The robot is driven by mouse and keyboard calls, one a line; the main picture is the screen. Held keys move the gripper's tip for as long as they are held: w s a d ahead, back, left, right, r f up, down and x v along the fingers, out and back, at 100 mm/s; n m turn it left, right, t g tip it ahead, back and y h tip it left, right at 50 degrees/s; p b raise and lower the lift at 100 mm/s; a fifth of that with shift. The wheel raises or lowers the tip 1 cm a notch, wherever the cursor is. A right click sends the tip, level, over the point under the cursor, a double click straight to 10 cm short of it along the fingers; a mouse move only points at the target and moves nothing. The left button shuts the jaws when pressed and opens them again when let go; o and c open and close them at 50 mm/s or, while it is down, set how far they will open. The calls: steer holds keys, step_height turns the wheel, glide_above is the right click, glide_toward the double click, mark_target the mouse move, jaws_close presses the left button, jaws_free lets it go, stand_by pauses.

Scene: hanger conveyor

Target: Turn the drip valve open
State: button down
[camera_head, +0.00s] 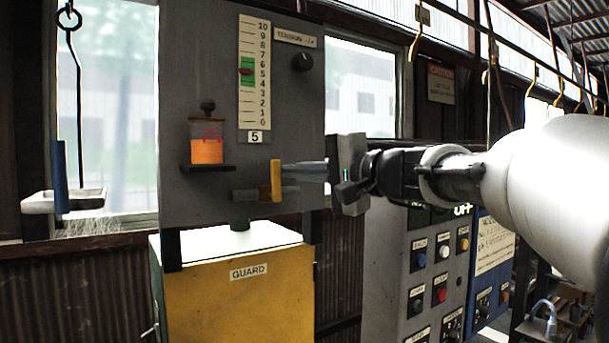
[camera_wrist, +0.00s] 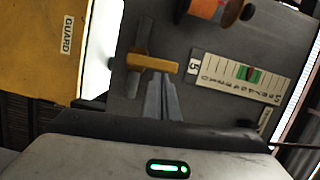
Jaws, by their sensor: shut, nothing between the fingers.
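The drip valve is a yellow lever (camera_head: 276,180) on a grey pipe under the oil cup, on the grey panel. In the head view the lever stands upright, across the pipe. The wrist view also shows the yellow lever (camera_wrist: 153,64), just past my fingertips. My gripper (camera_head: 286,170) comes from the right with its fingers together and empty. The fingertips are at the lever's right side; I cannot tell whether they touch it. The oil cup (camera_head: 207,149) holds orange liquid and sits above and left of the lever.
The tension scale (camera_head: 254,72) and a black knob (camera_head: 302,62) are higher on the panel (camera_head: 195,60). A yellow guard box (camera_head: 240,290) stands below. A control box with buttons (camera_head: 440,270) is at lower right. Hooks hang from the rail above.

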mark_target(277, 170)
steer(key=shift+s+a+n+b, duration=0.1)
steer(key=shift+a+n+b, duration=0.1)
steer(key=shift+n+b, duration=0.15)
steer(key=n+b, duration=0.1)
steer(key=s+a+n+h+b, duration=0.1)
steer(key=n+b, duration=0.1)
steer(key=shift+a+r+g, duration=0.15)
steer(key=shift+a+g, duration=0.05)
steer(key=shift+g, duration=0.1)
steer(key=n+b, duration=0.1)
steer(key=s+a+n+h+b, duration=0.1)
steer(key=n, duration=0.1)
steer(key=shift+a+b, duration=0.25)
steer(key=shift+b, duration=0.05)
steer(key=a+n+b, duration=0.1)
steer(key=n, duration=0.1)
steer(key=s+f+n+h+b, duration=0.1)
steer(key=n+b, duration=0.1)
steer(key=a+f+n+t+h+b, duration=0.1)
steer(key=n, duration=0.1)
steer(key=shift+s+a+n+b, duration=0.25)
steer(key=shift+s+a+b, duration=0.1)
steer(key=shift+s+b, duration=0.05)
steer(key=shift+f, duration=0.1)
